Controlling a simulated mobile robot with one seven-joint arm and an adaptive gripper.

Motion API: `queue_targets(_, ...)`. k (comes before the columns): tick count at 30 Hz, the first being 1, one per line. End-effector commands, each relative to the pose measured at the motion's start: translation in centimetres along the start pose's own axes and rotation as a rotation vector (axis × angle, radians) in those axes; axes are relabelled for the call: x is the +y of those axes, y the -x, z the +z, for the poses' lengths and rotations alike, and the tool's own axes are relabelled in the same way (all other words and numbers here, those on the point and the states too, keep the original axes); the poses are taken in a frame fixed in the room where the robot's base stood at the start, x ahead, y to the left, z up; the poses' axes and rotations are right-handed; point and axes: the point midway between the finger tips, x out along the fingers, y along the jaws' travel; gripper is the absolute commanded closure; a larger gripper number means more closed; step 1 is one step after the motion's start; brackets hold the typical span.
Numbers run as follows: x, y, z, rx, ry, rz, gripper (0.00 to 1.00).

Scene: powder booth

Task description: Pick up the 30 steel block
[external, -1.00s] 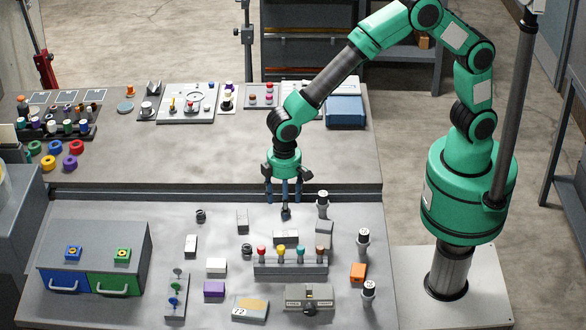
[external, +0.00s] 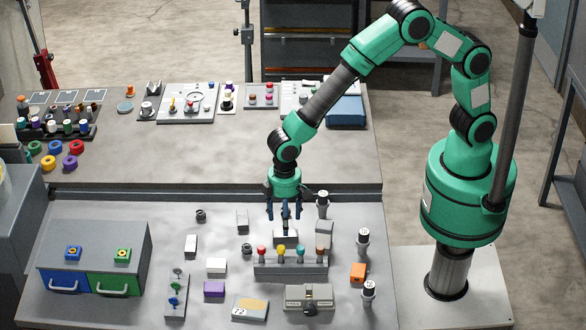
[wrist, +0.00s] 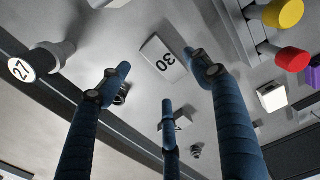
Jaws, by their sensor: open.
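The 30 steel block (wrist: 160,58) is a pale grey rectangular block in the wrist view, with a white face and a dark "30" that appears upside down. In the external view the grey block (external: 287,238) just below my fingertips appears to be the same one; its number cannot be read there. My gripper (external: 284,217) is open and empty, fingers pointing down, above the table behind the block. In the wrist view my gripper's blue fingers (wrist: 163,80) are spread, with the block beyond them, not between them. Nothing visibly touches the block.
A cylinder marked 27 (wrist: 35,60) stands to the right in the external view (external: 322,205). Other grey blocks (external: 324,228) sit close on the right. The table behind is mostly clear.

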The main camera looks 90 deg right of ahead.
Motion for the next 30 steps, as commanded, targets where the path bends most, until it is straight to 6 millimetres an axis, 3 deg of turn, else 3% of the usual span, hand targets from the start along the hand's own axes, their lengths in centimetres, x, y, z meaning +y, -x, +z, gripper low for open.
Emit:
queue_targets(13,-0.3,-4.6,0.1,-0.002,0.0,0.0,0.36)
queue_targets(30,-0.3,-5.0,0.1,-0.001,0.0,0.0,0.36)
